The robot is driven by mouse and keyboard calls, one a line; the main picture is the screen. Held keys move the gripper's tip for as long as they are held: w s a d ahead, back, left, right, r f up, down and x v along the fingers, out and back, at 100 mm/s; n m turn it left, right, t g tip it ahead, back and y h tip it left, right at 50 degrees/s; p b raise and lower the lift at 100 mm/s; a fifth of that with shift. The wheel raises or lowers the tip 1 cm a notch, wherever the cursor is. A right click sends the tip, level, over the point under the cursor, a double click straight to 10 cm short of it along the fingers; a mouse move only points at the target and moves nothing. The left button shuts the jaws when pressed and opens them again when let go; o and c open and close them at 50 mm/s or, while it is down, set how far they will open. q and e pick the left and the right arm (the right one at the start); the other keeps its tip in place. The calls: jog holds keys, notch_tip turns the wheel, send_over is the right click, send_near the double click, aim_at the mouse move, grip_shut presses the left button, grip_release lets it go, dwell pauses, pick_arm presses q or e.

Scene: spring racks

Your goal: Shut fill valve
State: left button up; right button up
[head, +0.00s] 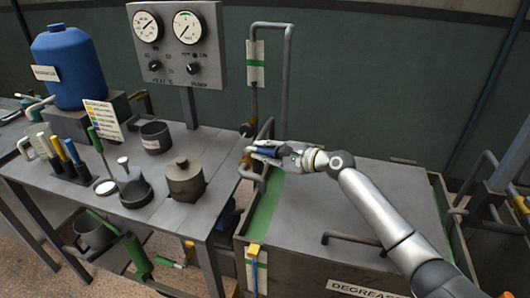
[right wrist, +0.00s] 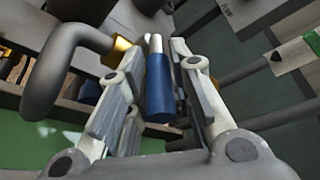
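A valve with a blue-sleeved lever (right wrist: 159,88) and a brass-coloured body (right wrist: 122,48) is on the grey pipe at the left rim of the degreaser tank (head: 350,215). My right gripper (head: 262,151) reaches over the tank from the right, with its fingers on either side of the blue lever (head: 268,152). In the right wrist view the lever lies between the two fingers (right wrist: 158,75). Whether both pads press on it is unclear. No label on this valve is readable. My left gripper is not in view.
A bent pipe (head: 287,80) rises behind the valve.

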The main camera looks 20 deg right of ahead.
jog(key=o, duration=0.3)
jog(key=v, duration=1.2)
jog(key=shift+f, duration=0.1)
